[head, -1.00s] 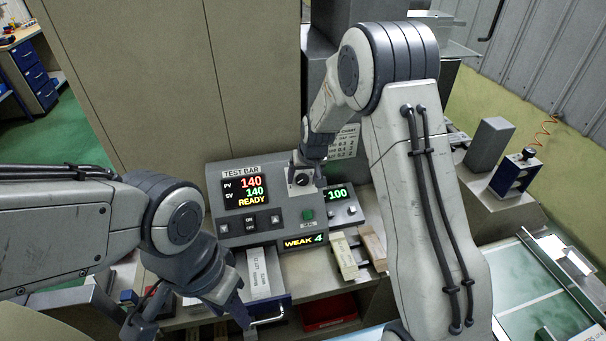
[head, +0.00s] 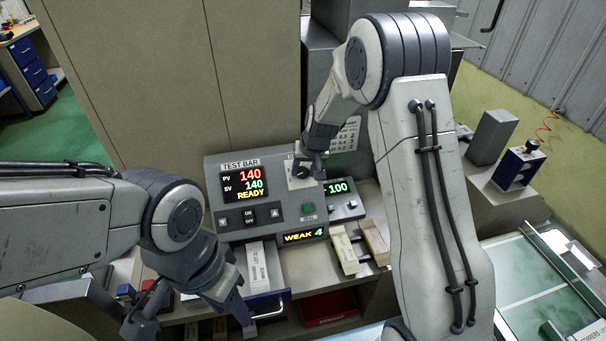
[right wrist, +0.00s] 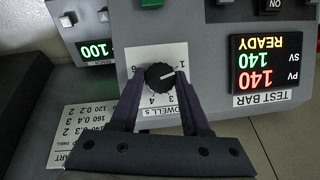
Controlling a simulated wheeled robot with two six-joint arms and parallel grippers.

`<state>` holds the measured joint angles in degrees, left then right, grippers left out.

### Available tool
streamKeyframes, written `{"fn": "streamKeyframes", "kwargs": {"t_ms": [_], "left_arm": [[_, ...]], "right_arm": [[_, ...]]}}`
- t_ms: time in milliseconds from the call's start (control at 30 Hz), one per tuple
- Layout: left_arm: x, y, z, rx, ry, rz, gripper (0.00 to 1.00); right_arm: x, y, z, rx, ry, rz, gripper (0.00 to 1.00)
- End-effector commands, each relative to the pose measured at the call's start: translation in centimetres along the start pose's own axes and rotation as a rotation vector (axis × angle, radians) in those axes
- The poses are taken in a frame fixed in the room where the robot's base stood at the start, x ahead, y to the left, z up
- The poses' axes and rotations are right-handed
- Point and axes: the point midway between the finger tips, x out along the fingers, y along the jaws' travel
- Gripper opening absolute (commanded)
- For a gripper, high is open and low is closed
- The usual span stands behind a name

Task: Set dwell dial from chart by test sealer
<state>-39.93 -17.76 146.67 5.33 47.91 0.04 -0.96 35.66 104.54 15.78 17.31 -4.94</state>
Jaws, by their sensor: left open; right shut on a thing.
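The test sealer (head: 263,222) is a grey box marked TEST BAR; its display reads PV 140, SV 140, READY. My right gripper (head: 301,170) is at the panel's upper right, shut on the black dwell dial (right wrist: 159,76). The dial's white pointer faces near the 1 in the upside-down right wrist view. The chart (right wrist: 88,128) beside it is partly cut off; it also shows behind my right arm in the head view (head: 347,136). My left gripper (head: 243,310) is open and empty, in front of the sealer to the left.
A small unit reading 100 (head: 340,198) stands right of the sealer. A labelled pale strip (head: 262,268) lies before the sealer, with pale (head: 345,250) and brown (head: 374,241) blocks to its right. A red bin (head: 328,308) sits below. A glass-topped table (head: 540,290) is at right.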

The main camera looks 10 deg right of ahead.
Motion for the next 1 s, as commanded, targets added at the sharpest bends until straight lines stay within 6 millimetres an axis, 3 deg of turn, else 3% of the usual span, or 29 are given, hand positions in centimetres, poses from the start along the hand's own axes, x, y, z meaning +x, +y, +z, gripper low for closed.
{"fn": "streamKeyframes", "kwargs": {"t_ms": [33,200,500,733,1000], "left_arm": [[1.4,-0.1,0.1,-0.001,0.000,0.000,0.43],[4.4,-0.3,0.2,-0.002,0.000,0.000,0.43],[8.9,-0.7,0.5,0.001,0.000,0.000,0.43],[11.1,-0.8,0.6,0.001,0.000,0.000,0.43],[12.3,-0.9,0.7,0.001,0.000,0.000,0.43]], "right_arm": [[0.5,0.1,0.1,0.029,0.005,-0.012,0.00],[0.8,0.3,0.2,0.153,0.009,-0.064,0.00],[0.6,0.4,0.3,0.385,0.012,-0.161,0.00],[0.4,0.4,0.2,0.522,0.014,-0.217,0.00],[0.2,0.4,0.2,0.610,0.014,-0.253,0.00]]}}
